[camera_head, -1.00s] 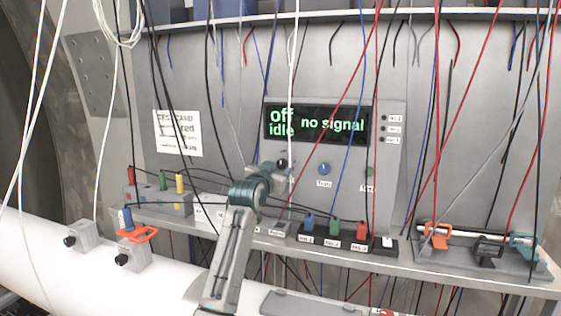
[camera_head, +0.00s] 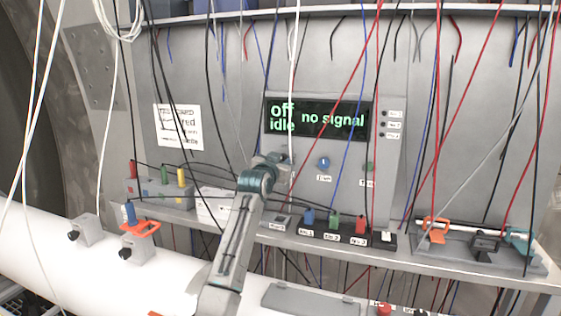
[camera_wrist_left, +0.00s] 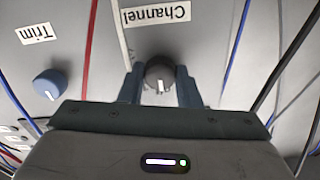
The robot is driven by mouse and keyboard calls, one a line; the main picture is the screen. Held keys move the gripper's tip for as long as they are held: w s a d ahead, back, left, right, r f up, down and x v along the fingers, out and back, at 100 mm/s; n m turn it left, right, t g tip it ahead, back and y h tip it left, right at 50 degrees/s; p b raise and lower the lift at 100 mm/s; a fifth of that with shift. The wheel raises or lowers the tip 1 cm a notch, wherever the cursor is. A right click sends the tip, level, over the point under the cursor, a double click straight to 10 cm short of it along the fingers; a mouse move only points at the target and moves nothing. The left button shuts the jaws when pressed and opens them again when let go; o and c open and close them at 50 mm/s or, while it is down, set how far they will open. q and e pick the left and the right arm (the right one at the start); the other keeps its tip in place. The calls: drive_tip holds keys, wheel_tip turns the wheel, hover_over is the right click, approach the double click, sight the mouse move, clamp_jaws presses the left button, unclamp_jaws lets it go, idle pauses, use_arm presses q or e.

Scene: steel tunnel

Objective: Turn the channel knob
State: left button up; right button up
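The dark, round channel knob (camera_wrist_left: 160,74) has a white pointer line and sits on the grey panel by a "Channel" label (camera_wrist_left: 156,14), which appears upside down in the left wrist view. My left gripper (camera_wrist_left: 159,90) has one finger on each side of this knob, with no clear gap showing between fingers and knob. In the head view, my left gripper (camera_head: 282,163) is against the panel below the display and hides the knob. The display (camera_head: 317,121) reads "off idle" and "no signal". My right gripper is in neither view.
A blue Trim knob (camera_head: 324,163) is just right of my gripper; it also shows in the left wrist view (camera_wrist_left: 50,84). Red, blue, black and white cables hang across the panel. Coloured plugs (camera_head: 333,221) stand on the shelf below. An orange clamp (camera_head: 436,229) is at right.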

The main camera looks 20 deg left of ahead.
use_arm(q)
drive_tip(key=shift+m, duration=0.4)
drive_tip(key=shift+m+b, duration=1.2)
drive_tip(key=shift+m, duration=2.2)
drive_tip(key=o, duration=1)
drive_tip(key=shift+s, duration=0.1)
